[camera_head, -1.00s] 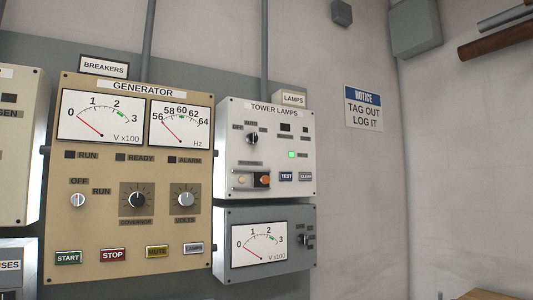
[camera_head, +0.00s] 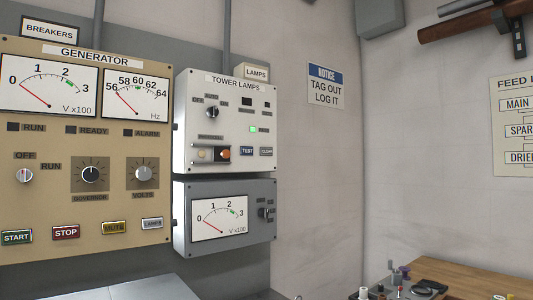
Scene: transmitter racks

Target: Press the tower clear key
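The tower lamps panel (camera_head: 225,88) is a white box on the wall, in the middle of the head view. Its clear key (camera_head: 267,151) is a small dark key at the lower right, beside the test key (camera_head: 247,151). A green lamp (camera_head: 253,129) is lit above them. A dark selector knob (camera_head: 212,112) is at the upper left, and an orange-topped control (camera_head: 224,154) sits left of the keys. Neither of my grippers is in view, and nothing touches the panel.
The tan generator panel (camera_head: 120,220) stands left of the tower lamps panel. A grey meter box (camera_head: 258,235) hangs below it. A wooden bench (camera_head: 460,270) with small items is at the lower right. The wall right of the panels is bare around a notice sign (camera_head: 326,86).

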